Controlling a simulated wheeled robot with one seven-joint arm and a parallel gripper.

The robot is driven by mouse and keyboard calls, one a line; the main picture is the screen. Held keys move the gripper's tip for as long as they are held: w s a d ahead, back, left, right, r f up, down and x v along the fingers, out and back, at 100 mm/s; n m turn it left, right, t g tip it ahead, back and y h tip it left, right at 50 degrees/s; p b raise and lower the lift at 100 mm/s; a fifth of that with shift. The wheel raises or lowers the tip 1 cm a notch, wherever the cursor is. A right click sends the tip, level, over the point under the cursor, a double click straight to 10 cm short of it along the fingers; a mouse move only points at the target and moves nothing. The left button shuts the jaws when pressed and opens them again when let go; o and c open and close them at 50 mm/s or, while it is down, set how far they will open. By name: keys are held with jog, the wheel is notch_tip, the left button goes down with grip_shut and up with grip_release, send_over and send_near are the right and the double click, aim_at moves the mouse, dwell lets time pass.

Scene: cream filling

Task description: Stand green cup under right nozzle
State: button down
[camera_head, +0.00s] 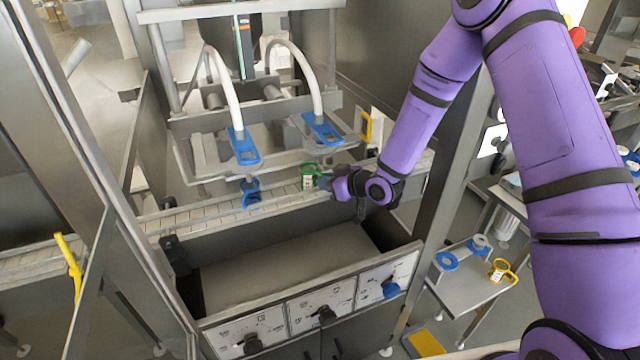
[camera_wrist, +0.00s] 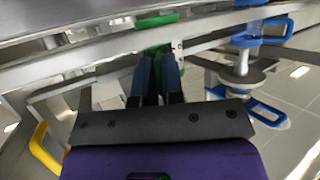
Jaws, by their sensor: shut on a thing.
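The green cup (camera_head: 308,177) stands upright by the conveyor, below and slightly left of the right nozzle's blue holder (camera_head: 323,129). My gripper (camera_head: 326,181) reaches in from the right and is shut on the cup. I cannot tell whether the green cup's base touches the conveyor.
The conveyor (camera_head: 190,217) runs across behind a front rail. A yellow-handled thing (camera_head: 366,127) is right of the right nozzle. A side table (camera_head: 465,290) holds blue rings and a yellow cup (camera_head: 501,271). Panels with knobs (camera_head: 322,308) front the machine.

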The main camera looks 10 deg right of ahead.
jog(key=shift+w+d+f, duration=0.1)
jog(key=shift+w+d, duration=0.15)
jog(key=shift+d, duration=0.65)
jog(key=shift+w+d+f, duration=0.1)
jog(key=shift+w+d, duration=0.1)
jog(key=shift+d, duration=0.65)
